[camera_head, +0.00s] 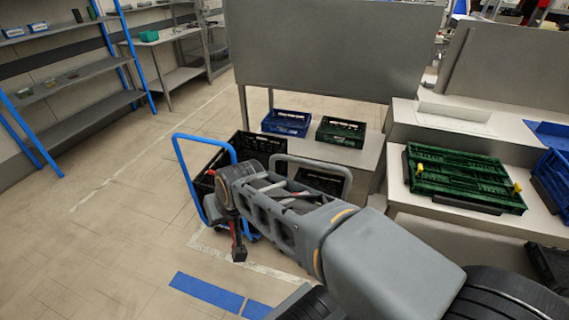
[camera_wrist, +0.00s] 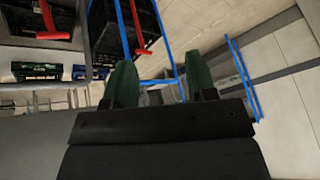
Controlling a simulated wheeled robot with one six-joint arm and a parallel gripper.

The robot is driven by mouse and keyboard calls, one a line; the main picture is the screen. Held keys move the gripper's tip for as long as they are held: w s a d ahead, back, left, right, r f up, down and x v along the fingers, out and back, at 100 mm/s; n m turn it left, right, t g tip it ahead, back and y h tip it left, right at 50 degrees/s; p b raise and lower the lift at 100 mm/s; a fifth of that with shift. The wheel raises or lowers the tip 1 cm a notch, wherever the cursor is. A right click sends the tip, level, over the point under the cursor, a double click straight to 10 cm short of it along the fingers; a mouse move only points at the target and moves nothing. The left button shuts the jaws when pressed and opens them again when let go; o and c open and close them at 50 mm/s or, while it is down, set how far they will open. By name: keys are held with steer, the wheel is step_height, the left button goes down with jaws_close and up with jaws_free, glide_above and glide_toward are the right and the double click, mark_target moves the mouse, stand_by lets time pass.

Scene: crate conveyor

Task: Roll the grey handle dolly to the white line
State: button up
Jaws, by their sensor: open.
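The grey handle dolly shows in the head view as a grey bar handle (camera_head: 344,172) with a black crate behind my arm. My arm hides its lower part and wheels. White floor lines show as a long line (camera_head: 110,174) at left and a shorter line (camera_head: 268,268) in front of the dollies.
A blue handle dolly (camera_head: 182,165) with black crates stands close to the left of the grey one. Behind are a blue crate (camera_head: 287,122) and a dark green crate (camera_head: 341,131) on a low table. Blue floor tape (camera_head: 206,291) lies in front. The left floor is clear.

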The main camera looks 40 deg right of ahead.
mark_target(308, 164)
steer(key=w+d+f+m+t+h+b, duration=0.25)
steer(key=w+d+m+t+b, duration=0.2)
steer(key=w+m, duration=0.3)
steer(key=w+d+f+m+t+h+b, duration=0.1)
steer(key=w+d+m+t+h+b, duration=0.35)
steer(key=w, duration=0.45)
steer(key=s+d+f+m+g+h+b, duration=0.35)
steer(key=d+m+g+h, duration=0.2)
steer(key=d+m, duration=0.4)
steer(key=s+d+f+m+g+h+b, duration=0.3)
steer(key=d+f+m+g+h+b, duration=0.15)
steer(key=d+m+g, duration=0.4)
steer(key=w+d+f, duration=0.1)
steer(key=d, duration=0.3)
steer(key=d+t, duration=0.1)
steer(key=d, duration=0.3)
steer(key=w+d+f+m+t, duration=0.1)
steer(key=d, duration=0.4)
steer(key=shift+w+d+f, duration=0.1)
steer(key=shift+w+f, duration=0.25)
jaws_close()
